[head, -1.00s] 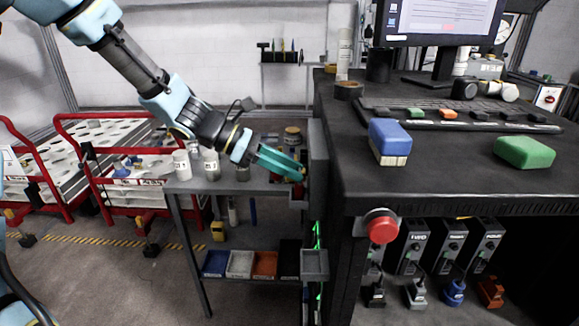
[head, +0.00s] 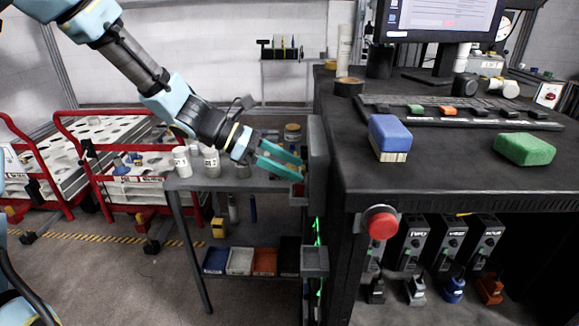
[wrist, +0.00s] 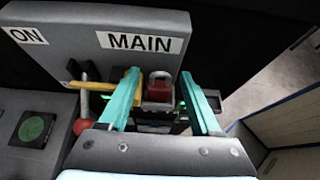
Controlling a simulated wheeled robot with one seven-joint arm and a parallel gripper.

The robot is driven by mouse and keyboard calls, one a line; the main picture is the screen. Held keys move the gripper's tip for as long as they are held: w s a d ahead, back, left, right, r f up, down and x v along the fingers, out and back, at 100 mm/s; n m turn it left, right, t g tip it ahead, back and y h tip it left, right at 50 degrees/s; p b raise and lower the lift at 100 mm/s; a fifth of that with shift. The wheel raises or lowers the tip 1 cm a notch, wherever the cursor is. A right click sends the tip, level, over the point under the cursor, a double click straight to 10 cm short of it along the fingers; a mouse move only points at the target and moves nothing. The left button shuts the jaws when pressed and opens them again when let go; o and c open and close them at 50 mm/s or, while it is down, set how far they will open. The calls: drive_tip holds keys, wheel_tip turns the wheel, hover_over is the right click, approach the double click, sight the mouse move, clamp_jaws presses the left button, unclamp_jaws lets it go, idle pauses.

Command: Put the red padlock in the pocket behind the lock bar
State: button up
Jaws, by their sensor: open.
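In the wrist view the red padlock (wrist: 160,92) shows between my teal fingers, at a small grey pocket (wrist: 158,106) in front of the panel marked MAIN. The padlock looks seated in the pocket's opening; how deep it sits is hidden. My gripper (wrist: 161,76) is open, with one finger on each side of the padlock and a gap on the right. A yellow bar (wrist: 104,86), perhaps the lock bar, runs behind the left finger. In the head view my gripper (head: 300,169) is at the bench's left side, where the padlock is hardly visible.
A lever with a red knob (wrist: 83,126) and a green button (wrist: 33,128) lie left of my gripper. A grey side table (head: 235,184) with bottles stands below my arm. The black bench (head: 450,180) bears blue and green blocks.

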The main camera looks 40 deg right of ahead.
drive_tip(key=b+v, duration=0.2)
drive_tip(key=v, duration=1)
drive_tip(key=shift+b, duration=0.4)
drive_tip(key=a+f+m+t+y, duration=0.3)
drive_tip(key=a, duration=0.8)
drive_tip(key=w+a+f+m+t+y, duration=0.1)
drive_tip(key=a+f+m+t+y, duration=0.2)
drive_tip(key=a, duration=0.8)
drive_tip(key=w+a+f+m+t+y, duration=0.1)
drive_tip(key=a+f+m+t+y, duration=0.2)
drive_tip(key=a, duration=0.8)
drive_tip(key=shift+w+f+m, duration=0.25)
drive_tip(key=shift+f+m, duration=0.35)
drive_tip(key=shift+m, duration=0.6)
